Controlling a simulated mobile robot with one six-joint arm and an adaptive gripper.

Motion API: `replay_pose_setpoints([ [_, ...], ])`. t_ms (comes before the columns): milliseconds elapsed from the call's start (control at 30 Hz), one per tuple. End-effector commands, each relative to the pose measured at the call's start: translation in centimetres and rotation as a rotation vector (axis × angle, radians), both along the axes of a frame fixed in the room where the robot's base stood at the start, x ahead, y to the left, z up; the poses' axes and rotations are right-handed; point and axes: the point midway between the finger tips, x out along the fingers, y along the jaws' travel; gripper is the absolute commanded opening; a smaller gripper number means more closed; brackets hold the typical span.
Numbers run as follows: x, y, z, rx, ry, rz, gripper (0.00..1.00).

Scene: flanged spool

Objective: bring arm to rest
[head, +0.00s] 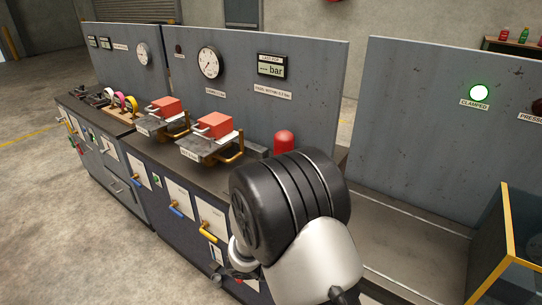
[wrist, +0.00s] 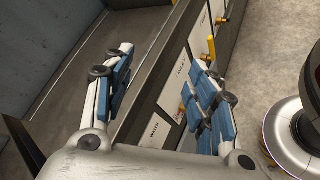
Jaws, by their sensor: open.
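My gripper (wrist: 163,58) shows in the wrist view with its two blue-padded fingers wide apart and nothing between them. It hangs beside the dark bench front, over the grey floor. In the head view my arm's black joint and white link fill the lower middle and hide most of the gripper. I cannot make out a flanged spool in either view.
The bench top (head: 125,143) carries two red blocks (head: 165,107) on plates, tape rolls and a red dome (head: 284,141). A green lamp (head: 479,93) labelled CLAMPED is lit. A yellow-framed box (head: 508,240) stands at right. The floor (head: 70,205) at left is clear.

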Motion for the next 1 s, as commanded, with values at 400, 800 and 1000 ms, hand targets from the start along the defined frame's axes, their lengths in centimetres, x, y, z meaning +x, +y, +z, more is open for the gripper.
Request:
replay_pose_setpoints([
  [400, -9.2, -1.8, 9.8, 0.549, -0.278, -0.422, 0.52],
  [800, -15.4, 1.3, 15.3, 1.074, -0.673, -0.602, 0.52],
  [1000, -16.5, 2.6, 16.9, 1.221, -0.812, -0.612, 0.52],
])
